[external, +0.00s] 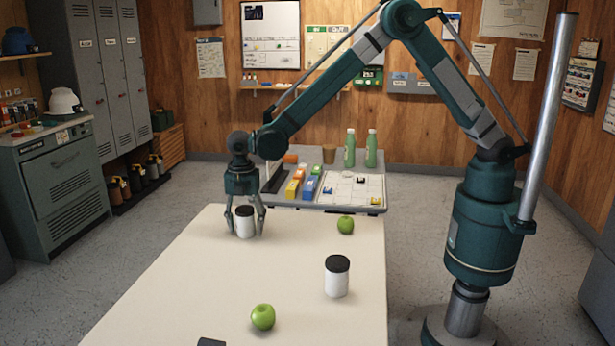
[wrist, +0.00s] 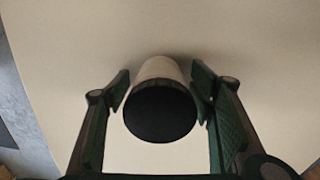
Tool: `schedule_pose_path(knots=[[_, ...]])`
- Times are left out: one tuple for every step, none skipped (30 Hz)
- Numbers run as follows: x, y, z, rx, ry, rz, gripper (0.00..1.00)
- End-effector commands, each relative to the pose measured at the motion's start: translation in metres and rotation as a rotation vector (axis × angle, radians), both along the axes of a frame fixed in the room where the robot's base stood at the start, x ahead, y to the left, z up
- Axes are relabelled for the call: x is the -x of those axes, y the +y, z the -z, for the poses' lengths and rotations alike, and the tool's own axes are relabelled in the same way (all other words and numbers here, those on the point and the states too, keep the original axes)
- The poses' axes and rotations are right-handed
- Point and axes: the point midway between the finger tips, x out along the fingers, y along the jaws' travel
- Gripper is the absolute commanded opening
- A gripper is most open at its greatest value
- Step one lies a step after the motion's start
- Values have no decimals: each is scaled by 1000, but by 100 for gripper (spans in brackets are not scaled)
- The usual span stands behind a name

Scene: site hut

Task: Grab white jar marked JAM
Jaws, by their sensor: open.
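A white jar with a black lid (external: 244,224) stands upright at the far left of the table. My gripper (external: 245,228) is open and lowered around it, with one finger on each side. In the wrist view the same jar (wrist: 162,105) lies between my two open fingers (wrist: 162,100), with a small gap on each side. A second white jar with a black lid (external: 337,278) stands upright nearer the camera, to the right. No lettering is readable on either jar, so I cannot tell which is marked JAM.
The cream table (external: 190,290) also bears a green apple (external: 263,317) at the front and another (external: 345,225) at the back right. A dark object (external: 211,342) is cut off at the front edge. Behind stands a side table (external: 372,209) with bottles and boxes.

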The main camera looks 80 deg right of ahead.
Motion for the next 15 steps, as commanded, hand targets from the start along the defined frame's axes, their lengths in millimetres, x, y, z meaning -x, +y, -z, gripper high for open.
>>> schedule_pose_path(knots=[[0,0,0,0,0,0,54],[0,0,0,0,0,0,54],[0,0,0,0,0,0,52],[0,0,0,0,0,0,48],[0,0,0,0,0,0,44],[0,0,0,0,0,0,38],[0,0,0,0,0,0,34],[0,0,0,0,0,0,30],[0,0,0,0,0,0,25],[0,0,0,0,0,0,21],[0,0,0,0,0,0,19],[0,0,0,0,0,0,19],[0,0,0,0,0,0,20],[0,0,0,0,0,0,20],[0,0,0,0,0,0,20]])
